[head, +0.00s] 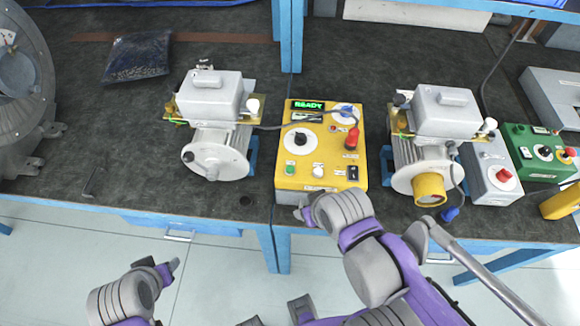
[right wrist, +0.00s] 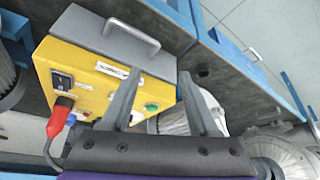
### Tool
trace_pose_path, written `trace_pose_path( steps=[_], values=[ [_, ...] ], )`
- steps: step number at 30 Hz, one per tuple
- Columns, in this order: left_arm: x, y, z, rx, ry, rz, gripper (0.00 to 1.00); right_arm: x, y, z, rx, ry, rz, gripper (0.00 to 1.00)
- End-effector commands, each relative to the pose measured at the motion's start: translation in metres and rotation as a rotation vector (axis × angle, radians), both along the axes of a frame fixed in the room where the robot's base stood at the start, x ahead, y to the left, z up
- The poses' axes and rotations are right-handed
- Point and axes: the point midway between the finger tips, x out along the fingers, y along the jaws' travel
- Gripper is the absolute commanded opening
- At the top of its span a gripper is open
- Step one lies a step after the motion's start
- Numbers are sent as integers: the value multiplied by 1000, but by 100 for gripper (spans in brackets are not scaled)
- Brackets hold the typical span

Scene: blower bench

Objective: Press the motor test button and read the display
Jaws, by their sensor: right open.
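The yellow test box (head: 322,150) stands on the bench in the head view. Its display (head: 308,105) shows green text reading READY. Its face has a green button (head: 289,169), a pale round button (head: 318,170), a black knob (head: 300,139), a black switch (head: 353,172) and a red plug (head: 351,138). Which is the motor test button I cannot tell; labels are too small. My right gripper (head: 303,212) is at the box's front edge. In the right wrist view its fingers (right wrist: 160,78) are apart and empty, with the green button (right wrist: 151,107) between them. My left gripper (head: 172,267) is low, before the bench.
A grey motor (head: 215,150) stands left of the box, and another with a yellow cap (head: 429,189) stands right. A grey box (head: 490,175) and green box (head: 540,153) stand farther right. A dark bag (head: 138,56) lies at back left. The bench front left is mostly clear.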

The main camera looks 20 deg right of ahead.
Motion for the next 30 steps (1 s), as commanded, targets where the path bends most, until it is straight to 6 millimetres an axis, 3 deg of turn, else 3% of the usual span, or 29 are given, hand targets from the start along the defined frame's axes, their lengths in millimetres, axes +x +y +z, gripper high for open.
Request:
trace_pose_path(
  steps=[1,9,10,30],
  values=[
    [0,0,0,0,0,0,50,0,0,0,0,0,0,50],
    [0,0,0,0,0,0,50,0,0,0,0,0,0,2],
    [0,0,0,0,0,0,50,0,0,0,0,0,0,0],
    [0,0,0,0,0,0,50,0,0,0,0,0,0,0]
  ],
)
